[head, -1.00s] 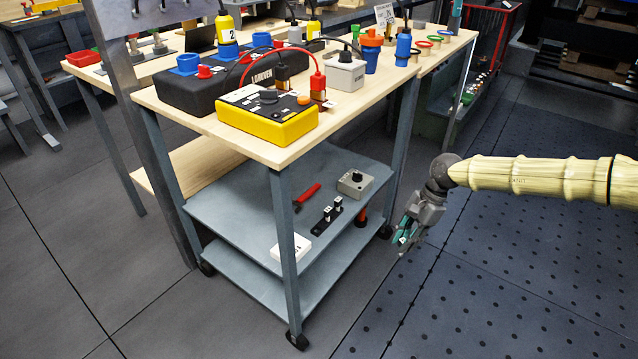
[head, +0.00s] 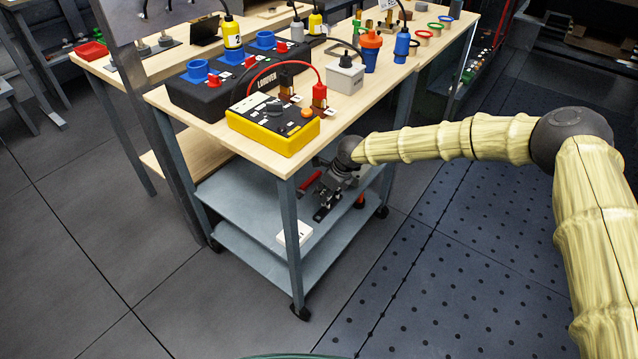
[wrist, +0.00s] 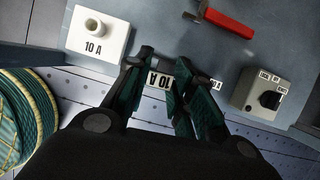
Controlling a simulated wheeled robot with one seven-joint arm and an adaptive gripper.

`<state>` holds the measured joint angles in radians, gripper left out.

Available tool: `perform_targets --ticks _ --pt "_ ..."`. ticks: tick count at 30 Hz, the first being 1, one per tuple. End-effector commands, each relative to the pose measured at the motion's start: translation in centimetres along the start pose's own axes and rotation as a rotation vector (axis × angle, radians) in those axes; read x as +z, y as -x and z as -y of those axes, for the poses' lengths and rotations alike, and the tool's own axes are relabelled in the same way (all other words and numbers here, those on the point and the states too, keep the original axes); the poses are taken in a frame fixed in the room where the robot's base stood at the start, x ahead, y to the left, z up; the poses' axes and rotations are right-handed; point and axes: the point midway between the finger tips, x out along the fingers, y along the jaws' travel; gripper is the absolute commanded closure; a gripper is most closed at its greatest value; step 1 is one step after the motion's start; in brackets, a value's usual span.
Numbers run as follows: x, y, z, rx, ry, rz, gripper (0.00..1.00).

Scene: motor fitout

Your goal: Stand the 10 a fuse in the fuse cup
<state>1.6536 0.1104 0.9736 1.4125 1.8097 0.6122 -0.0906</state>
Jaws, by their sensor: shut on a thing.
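The fuse cup is a white block with a round raised socket and a "10 A" label; it sits on the trolley's middle shelf in the head view (head: 293,233) and at upper left in the wrist view (wrist: 98,36). My gripper (wrist: 165,62) is shut on the 10 A fuse, whose white "10 A" label (wrist: 153,80) shows between the teal fingers. The fuse's body is mostly hidden by the fingers. In the head view my gripper (head: 328,196) is low over the black fuse rail (head: 321,214), right of and behind the cup. I cannot tell whether the fuse still touches the rail.
Another labelled fuse (wrist: 216,83) stands close to the right finger. A grey box with a black knob (wrist: 264,92) is further right. A red-handled tool (head: 310,182) lies behind. The tabletop (head: 222,128) overhangs the shelf, and a trolley leg (head: 290,235) stands near the cup.

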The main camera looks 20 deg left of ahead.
Motion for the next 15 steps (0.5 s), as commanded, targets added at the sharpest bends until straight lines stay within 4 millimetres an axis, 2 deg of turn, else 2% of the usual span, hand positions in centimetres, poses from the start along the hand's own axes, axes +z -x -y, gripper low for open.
perform_targets --ticks 1,6,15 --pt "0.7 0.1 -0.3 -0.006 -0.013 -0.001 0.92" --pt "1.6 -0.2 -0.6 -0.020 -0.048 0.000 0.92" --pt "1.7 -0.3 -0.6 -0.024 -0.058 0.000 0.92"
